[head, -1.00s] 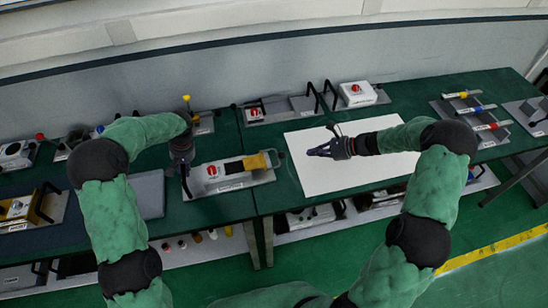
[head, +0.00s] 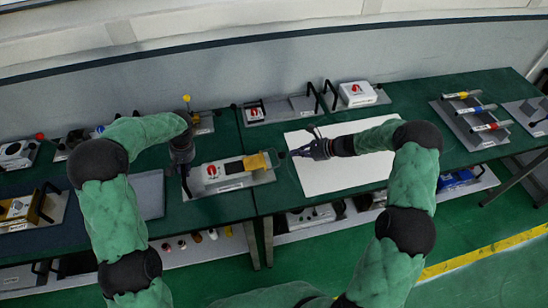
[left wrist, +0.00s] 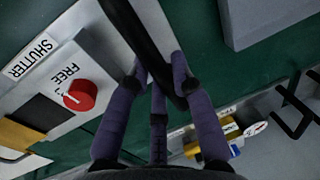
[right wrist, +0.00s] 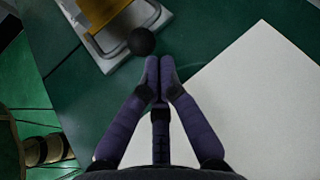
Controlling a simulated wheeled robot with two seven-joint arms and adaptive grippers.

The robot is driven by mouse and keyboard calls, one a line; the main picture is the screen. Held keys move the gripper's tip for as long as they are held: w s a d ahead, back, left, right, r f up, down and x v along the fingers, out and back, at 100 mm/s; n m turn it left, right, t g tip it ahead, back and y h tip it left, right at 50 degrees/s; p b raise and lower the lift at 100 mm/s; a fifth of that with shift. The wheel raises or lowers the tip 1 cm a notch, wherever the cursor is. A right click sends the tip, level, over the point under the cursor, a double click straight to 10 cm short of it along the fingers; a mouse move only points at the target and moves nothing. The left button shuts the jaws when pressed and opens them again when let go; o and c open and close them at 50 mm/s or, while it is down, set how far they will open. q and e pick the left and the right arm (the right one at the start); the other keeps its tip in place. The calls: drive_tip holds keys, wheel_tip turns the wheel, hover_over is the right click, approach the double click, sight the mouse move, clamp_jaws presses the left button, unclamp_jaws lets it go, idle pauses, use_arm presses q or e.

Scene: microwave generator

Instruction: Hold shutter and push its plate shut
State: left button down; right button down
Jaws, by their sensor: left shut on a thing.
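The shutter (head: 205,183) is a pale unit with a red knob, a dark window and a yellow plate (head: 255,161) at its right end. In the left wrist view its label (left wrist: 32,58) reads SHUTTER, and the red knob (left wrist: 80,95) is beside the word FREE. My left gripper (head: 184,170) is shut on the black handle (left wrist: 140,35) at the shutter's left end. My right gripper (head: 293,153) is just right of the plate, fingertips together. In the right wrist view a black ball knob (right wrist: 142,41) by the yellow plate is just ahead of the fingertips (right wrist: 160,66), apparently slightly apart.
A white sheet (head: 335,175) lies on the green bench under my right forearm. Other units stand behind, including a white box with a red knob (head: 356,93). A dark grey panel (head: 147,195) lies left of the shutter.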

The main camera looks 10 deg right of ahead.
drive_tip(key=shift+w+a+f, duration=0.3)
drive_tip(key=shift+a+f, duration=0.25)
drive_tip(key=shift+f, duration=0.1)
drive_tip(key=shift+a, duration=0.15)
idle(1.0)
